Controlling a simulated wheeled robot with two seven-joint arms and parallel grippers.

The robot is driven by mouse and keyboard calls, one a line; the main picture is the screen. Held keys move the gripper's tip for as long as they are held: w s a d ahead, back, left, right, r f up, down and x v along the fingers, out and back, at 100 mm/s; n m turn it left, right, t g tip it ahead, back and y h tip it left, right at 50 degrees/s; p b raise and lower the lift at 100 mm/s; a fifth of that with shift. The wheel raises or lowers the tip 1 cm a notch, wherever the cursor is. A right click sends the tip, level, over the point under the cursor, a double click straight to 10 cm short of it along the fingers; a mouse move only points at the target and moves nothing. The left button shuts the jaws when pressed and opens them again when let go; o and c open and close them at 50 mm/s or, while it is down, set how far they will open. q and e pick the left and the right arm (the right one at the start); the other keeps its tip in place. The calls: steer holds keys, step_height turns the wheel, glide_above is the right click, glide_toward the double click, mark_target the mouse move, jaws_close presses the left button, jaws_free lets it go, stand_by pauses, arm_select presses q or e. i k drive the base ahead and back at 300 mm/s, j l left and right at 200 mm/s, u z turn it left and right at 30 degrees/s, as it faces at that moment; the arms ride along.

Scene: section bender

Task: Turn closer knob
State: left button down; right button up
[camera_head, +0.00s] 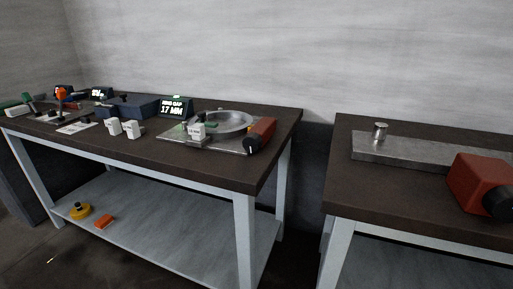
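Two dark knobs show. One black knob (498,203) sits on the front of a red block (474,181) on the right table, cut by the picture's right edge. Another black knob (250,145) sits at the near end of a smaller red block (264,130) on the left table, beside a round metal ring (230,122) on a plate. I cannot tell from the picture which one is named the closer knob. Neither of my grippers is in view.
The left table (225,165) also holds a display (175,106) reading "RING GAP 17 MM", white blocks (131,128) and several small tools. The right table (375,192) holds a long metal bar (420,152) with an upright pin (380,131). A gap separates the tables.

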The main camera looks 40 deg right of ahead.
mark_target(252, 142)
steer(key=i+j+z, duration=0.1)
steer(key=i+z, duration=0.15)
steer(key=z, duration=0.2)
steer(key=i+j+z, duration=0.2)
steer(key=z, duration=0.25)
steer(key=i+j+z, duration=0.2)
steer(key=z, duration=0.25)
steer(key=i+j+z, duration=0.1)
steer(key=j+z, duration=0.4)
steer(key=i+j+z, duration=0.1)
steer(key=j+z, duration=0.2)
steer(key=z, duration=0.15)
steer(key=j+z, duration=0.9)
steer(key=k+l, duration=0.05)
steer(key=l, duration=0.05)
